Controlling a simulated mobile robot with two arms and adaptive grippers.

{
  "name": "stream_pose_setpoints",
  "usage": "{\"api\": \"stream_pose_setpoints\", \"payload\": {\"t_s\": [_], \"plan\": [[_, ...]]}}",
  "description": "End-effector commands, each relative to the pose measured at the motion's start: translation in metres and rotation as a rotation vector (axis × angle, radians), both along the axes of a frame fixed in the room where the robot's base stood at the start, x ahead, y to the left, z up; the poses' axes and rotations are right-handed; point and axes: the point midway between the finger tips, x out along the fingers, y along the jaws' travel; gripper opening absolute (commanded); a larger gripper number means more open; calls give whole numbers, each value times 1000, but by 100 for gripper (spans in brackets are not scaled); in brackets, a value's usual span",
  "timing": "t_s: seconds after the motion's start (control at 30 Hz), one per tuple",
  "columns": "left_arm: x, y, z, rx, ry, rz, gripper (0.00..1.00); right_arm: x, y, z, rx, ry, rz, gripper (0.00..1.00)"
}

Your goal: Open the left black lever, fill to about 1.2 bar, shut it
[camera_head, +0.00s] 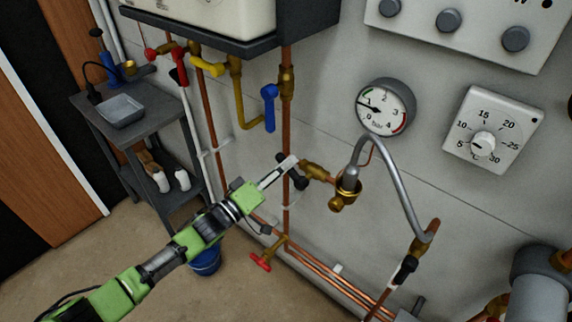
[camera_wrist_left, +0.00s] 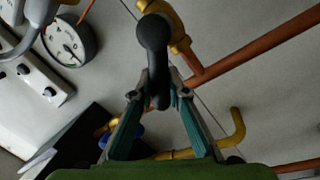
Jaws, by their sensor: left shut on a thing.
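The left black lever (camera_head: 299,182) sits on a brass valve (camera_head: 315,171) left of the filling loop. My left gripper (camera_head: 285,168) is shut on this lever. In the left wrist view the lever (camera_wrist_left: 153,34) has a round dark end, and its shaft runs down between my fingertips (camera_wrist_left: 162,96). The pressure gauge (camera_head: 385,108) is above right; its needle points left, low on the scale near 1, exact value unclear. A second black lever (camera_head: 404,270) is at the lower right end of the grey hose (camera_head: 402,190). My right gripper is out of view.
A blue lever (camera_head: 269,95), a yellow lever (camera_head: 207,66) and red levers (camera_head: 180,66) hang under the boiler (camera_head: 215,18). A thermostat (camera_head: 493,130) is on the wall at right. A small grey table (camera_head: 150,125) stands at left; open floor lies in front.

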Motion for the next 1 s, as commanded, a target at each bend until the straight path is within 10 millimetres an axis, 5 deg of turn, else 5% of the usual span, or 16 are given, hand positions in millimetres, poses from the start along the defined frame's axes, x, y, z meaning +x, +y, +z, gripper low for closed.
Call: {"api": "stream_pose_setpoints", "payload": {"t_s": [0.1, 0.5, 1.0], "plan": [[0, 0, -1, 2, 1, 1, 32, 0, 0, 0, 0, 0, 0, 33], [-4, 5, -2, 3, 0, 1, 32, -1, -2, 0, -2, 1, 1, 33], [-73, 68, -18, 5, 4, 1, 32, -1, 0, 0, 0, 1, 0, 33]]}}
